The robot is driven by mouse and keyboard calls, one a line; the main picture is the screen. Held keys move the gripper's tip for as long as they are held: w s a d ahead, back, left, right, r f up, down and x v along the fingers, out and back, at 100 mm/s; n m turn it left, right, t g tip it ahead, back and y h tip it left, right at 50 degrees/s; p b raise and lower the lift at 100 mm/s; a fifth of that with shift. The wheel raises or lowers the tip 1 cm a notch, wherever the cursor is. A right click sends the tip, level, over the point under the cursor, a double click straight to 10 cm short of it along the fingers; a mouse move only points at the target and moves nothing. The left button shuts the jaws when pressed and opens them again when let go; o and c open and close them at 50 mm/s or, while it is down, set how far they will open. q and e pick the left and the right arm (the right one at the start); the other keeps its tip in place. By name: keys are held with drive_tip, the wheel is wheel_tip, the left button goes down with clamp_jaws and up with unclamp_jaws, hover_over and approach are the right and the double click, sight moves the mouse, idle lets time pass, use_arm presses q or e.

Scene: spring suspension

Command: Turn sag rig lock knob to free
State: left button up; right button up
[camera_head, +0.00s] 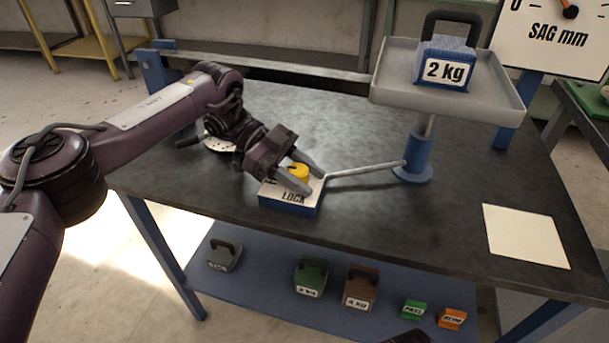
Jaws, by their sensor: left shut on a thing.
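The fingers hide part of the knob and part of the plate's lettering, so the knob's setting cannot be read. A metal rod (365,170) runs from the box to the blue post (418,158) of the sag rig. My right gripper is not clearly in view.
A grey tray (400,88) on the post carries a blue 2 kg weight (446,64). The SAG mm dial (560,40) stands behind right. A blank card (525,236) lies on the bench (420,220). Several weights and two small blocks sit on the lower shelf (262,284).

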sight(291, 166)
use_arm(q)
drive_tip(key=o, duration=1)
drive_tip(key=shift+d, duration=0.1)
drive_tip(key=v, duration=0.6)
drive_tip(key=shift+w+a+r, duration=0.15)
drive_tip(key=shift+a+r, duration=0.05)
drive_tip(key=shift+a, duration=0.15)
drive_tip(key=shift+w+a+r, duration=0.15)
drive_tip(key=shift+w+a, duration=0.05)
drive_tip(key=shift+a, duration=0.15)
use_arm(e)
drive_tip(key=shift+w+f, duration=0.2)
drive_tip(key=shift+f, duration=0.2)
